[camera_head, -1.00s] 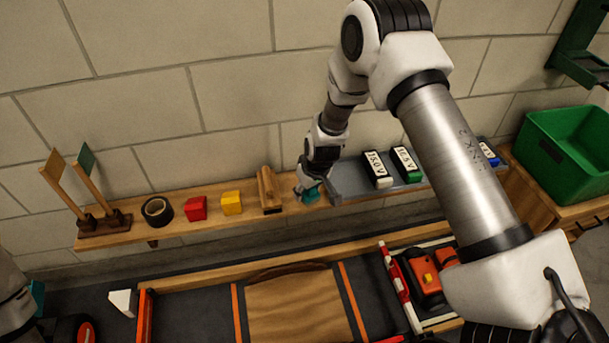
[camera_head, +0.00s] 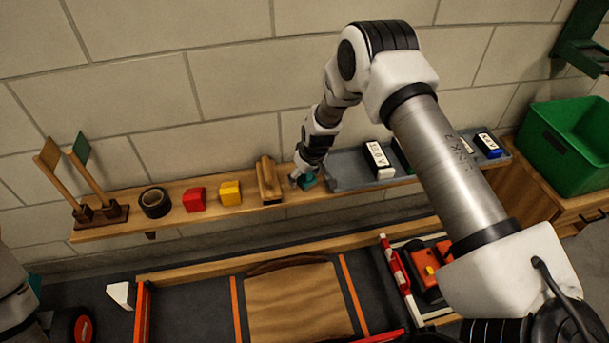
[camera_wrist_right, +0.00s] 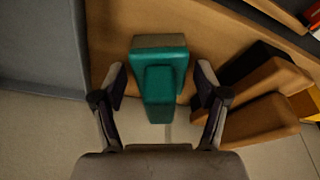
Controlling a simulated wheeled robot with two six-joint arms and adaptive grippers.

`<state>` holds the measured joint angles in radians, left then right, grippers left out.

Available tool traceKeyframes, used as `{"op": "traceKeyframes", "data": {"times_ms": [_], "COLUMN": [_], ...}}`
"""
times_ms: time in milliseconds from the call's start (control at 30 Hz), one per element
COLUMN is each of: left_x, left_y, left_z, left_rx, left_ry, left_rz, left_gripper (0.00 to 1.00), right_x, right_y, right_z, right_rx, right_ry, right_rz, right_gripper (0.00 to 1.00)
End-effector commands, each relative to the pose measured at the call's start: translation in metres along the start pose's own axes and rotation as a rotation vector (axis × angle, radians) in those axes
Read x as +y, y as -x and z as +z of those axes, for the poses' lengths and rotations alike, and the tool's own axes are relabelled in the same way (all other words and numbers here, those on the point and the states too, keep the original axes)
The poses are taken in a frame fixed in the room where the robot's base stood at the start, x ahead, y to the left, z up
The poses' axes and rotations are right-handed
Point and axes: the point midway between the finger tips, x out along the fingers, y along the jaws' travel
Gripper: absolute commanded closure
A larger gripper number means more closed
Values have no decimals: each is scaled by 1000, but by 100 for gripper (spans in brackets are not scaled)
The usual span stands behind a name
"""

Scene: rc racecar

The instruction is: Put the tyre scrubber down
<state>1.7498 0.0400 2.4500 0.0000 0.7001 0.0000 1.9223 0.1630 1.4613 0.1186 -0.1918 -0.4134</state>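The tyre scrubber is the teal block with a grey-brown layer; in the right wrist view (camera_wrist_right: 160,80) it sits on the wooden shelf (camera_wrist_right: 110,40). My right gripper (camera_wrist_right: 160,90) is open around it, one finger on each side with a visible gap. In the head view, my right gripper (camera_head: 303,181) is at the shelf just right of a wooden block with a raised grip (camera_head: 268,181), and partly hides the teal scrubber (camera_head: 309,182). Of my left arm only a part shows at the left edge; its gripper is out of view.
Yellow (camera_head: 230,193) and red (camera_head: 194,199) blocks, black tape (camera_head: 155,202) and two flags stand along the shelf (camera_head: 330,201). A grey tray (camera_head: 345,176) with batteries is to the right, then a green bin (camera_head: 565,150). Below lies a bench with a wooden panel (camera_head: 298,305).

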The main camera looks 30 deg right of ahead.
Motion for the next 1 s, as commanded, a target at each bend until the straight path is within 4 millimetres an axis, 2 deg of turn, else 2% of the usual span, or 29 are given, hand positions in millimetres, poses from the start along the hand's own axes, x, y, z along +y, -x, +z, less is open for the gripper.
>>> {"op": "traceKeyframes", "data": {"times_ms": [200,333,700,833,1000], "left_x": [0,0,0,0,0], "left_y": [1,8,45,50,50], "left_z": [0,0,0,0,0], "left_rx": [0,0,0,0,0], "left_ry": [0,0,0,0,0], "left_rz": [0,0,0,0,0], "left_gripper": [60,60,60,60,60], "right_x": [0,0,0,0,0], "right_y": [1,13,104,121,124], "right_z": [0,-2,-3,-2,0], "right_rx": [0,1,2,1,-1], "right_ry": [0,-1,0,0,0], "right_rz": [0,0,0,0,0], "right_gripper": [26,26,26,26,26]}}
